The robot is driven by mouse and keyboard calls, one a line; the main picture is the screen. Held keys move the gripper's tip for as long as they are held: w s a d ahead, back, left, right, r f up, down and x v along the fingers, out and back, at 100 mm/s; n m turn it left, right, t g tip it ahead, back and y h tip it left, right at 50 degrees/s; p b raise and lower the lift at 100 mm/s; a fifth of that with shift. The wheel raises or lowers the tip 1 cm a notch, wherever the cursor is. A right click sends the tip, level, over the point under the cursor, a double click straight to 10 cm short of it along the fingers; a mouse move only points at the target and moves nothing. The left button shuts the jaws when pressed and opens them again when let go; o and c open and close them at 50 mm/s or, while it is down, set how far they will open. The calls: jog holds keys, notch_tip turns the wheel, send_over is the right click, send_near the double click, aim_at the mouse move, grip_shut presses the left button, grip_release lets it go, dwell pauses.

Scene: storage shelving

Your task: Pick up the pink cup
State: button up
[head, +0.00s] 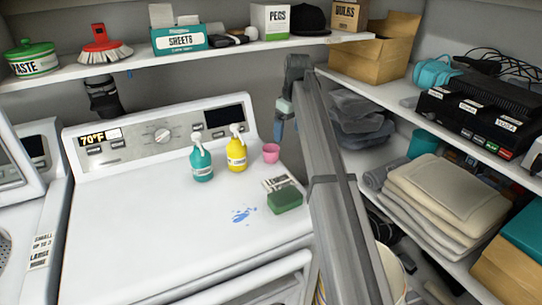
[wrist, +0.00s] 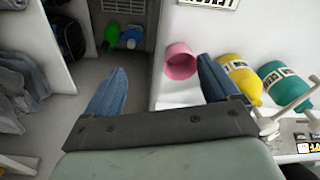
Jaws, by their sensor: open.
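The small pink cup (head: 271,153) stands on the white washer top in the head view, right of the yellow bottle. In the wrist view the pink cup (wrist: 177,58) shows its open rim, beyond the fingers and closer to the right one. My gripper (head: 279,128) is above the cup and slightly right of it in the head view. In the wrist view my gripper (wrist: 162,82) has its two blue-grey fingers wide apart with nothing between them. The cup appears apart from both fingers.
A yellow pump bottle (head: 237,154) and a teal pump bottle (head: 202,163) stand left of the cup. Shelves with towels (head: 445,190) flank the right. The washer top (head: 140,215) is clear at left.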

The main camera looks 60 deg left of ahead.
aim_at(271, 148)
jog(key=s+a+r, duration=0.2)
jog(key=s+r, duration=0.2)
jog(key=r, duration=0.1)
jog(key=shift+n, duration=0.5)
jog(key=f, duration=0.4)
jog(key=a+f, duration=0.1)
jog(key=f, duration=0.4)
jog(key=a+f, duration=0.1)
jog(key=f, duration=0.3)
jog(key=shift+s+f, duration=0.2)
jog(key=shift+f, duration=0.2)
jog(key=c, duration=1)
